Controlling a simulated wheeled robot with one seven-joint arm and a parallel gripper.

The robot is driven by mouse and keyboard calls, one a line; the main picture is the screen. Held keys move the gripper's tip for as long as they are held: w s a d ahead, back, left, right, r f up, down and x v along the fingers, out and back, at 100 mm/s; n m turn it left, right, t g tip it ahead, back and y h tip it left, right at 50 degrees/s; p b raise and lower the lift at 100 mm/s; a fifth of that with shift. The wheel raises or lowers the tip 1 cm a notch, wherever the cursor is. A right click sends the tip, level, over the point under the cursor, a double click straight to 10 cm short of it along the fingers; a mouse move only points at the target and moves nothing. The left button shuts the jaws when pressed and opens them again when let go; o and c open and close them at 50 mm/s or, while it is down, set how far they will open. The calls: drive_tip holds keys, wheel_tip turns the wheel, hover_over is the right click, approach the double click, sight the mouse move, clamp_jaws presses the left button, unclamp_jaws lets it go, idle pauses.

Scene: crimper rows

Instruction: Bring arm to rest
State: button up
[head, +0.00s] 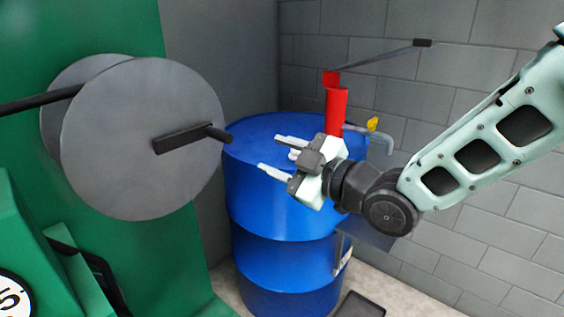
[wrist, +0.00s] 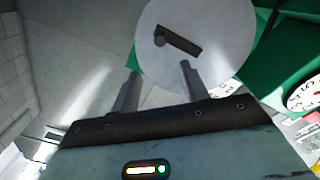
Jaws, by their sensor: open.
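My gripper (head: 276,153) is open and empty in the head view. It is held in front of the blue drum (head: 275,185), with its fingers pointing left toward the grey disc (head: 120,175) and a visible gap between them. In the wrist view, my gripper's two fingers (wrist: 158,88) stand apart with nothing between them. The grey disc also shows beyond them in the wrist view (wrist: 215,65), with its dark crank handle (wrist: 180,42). My arm reaches in from the right of the head view.
A red hand pump (head: 337,105) with a long lever and a spout with a yellow part (head: 373,124) stand on the drum. A green machine (head: 110,255) fills the left side. A grey block wall (head: 480,90) is behind. A dark tray (head: 361,305) lies on the floor.

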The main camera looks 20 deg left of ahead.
drive_tip(key=shift+d, duration=0.2)
idle(0.4)
drive_tip(key=s+d+m+g+h+p, duration=0.3)
drive_tip(key=s+d+m+h+p, duration=0.2)
drive_tip(key=s+d, duration=0.6)
drive_tip(key=s+d+m+g+h+p, duration=0.3)
drive_tip(key=s+d+m+h, duration=0.6)
drive_tip(key=d, duration=0.9)
drive_tip(key=s+h+p, duration=0.1)
drive_tip(key=s+h, duration=0.1)
drive_tip(key=shift+s+d+f+g+p, duration=0.15)
drive_tip(key=shift+s+d+g+p, duration=0.05)
drive_tip(key=shift+s+g+p, duration=0.2)
